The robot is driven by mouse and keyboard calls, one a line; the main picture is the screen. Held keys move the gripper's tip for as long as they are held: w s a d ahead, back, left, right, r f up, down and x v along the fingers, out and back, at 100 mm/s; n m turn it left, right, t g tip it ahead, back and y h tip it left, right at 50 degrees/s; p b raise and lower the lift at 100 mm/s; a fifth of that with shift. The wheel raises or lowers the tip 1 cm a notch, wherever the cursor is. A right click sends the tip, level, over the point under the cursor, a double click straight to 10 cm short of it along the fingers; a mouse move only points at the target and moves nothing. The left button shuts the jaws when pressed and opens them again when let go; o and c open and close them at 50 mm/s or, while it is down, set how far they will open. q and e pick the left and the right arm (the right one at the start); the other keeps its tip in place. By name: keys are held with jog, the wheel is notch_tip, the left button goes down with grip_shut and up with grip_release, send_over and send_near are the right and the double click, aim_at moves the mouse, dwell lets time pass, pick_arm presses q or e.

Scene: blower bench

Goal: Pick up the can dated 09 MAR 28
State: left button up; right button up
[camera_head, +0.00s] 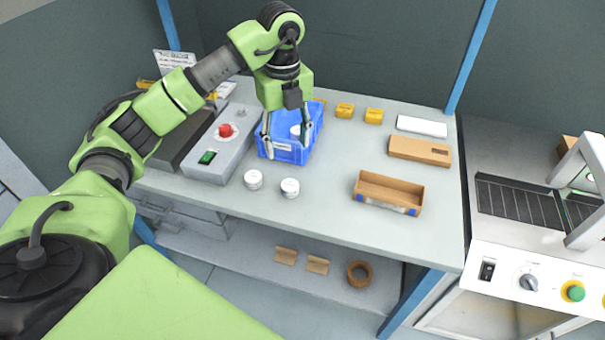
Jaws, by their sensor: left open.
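Two white cans stand on the grey bench near its front edge, a left can (253,179) and a right can (290,187). A white can (296,131) shows inside the blue crate (283,153), partly hidden by my gripper. Any dates on the cans are too small to read, so I cannot tell which is dated 09 MAR 28. My left gripper (287,136) is open, pointing down over the blue crate, with its fingers apart. I cannot tell whether it touches the can in the crate. My right gripper is not in view.
A grey control box (222,146) with a red button stands left of the crate. Bench space between crate and open box is clear.

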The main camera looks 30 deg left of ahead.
pick_arm(q)
jog(key=f, duration=0.1)
jog(key=p, duration=0.1)
send_over(290, 184)
jog(key=f, duration=0.6)
jog(key=shift+s+a, duration=0.2)
jog(key=shift+a, duration=0.05)
jog(key=shift+f, duration=0.4)
jog(key=shift+w+f, duration=0.1)
jog(key=shift+f, duration=0.15)
jog(key=f, duration=0.1)
jog(key=f+p, duration=0.2)
jog(key=f, duration=0.1)
jog(key=shift+d+f, duration=0.1)
jog(key=shift+d, duration=0.2)
jog(key=shift+f, duration=0.45)
jog(key=c, duration=1.2)
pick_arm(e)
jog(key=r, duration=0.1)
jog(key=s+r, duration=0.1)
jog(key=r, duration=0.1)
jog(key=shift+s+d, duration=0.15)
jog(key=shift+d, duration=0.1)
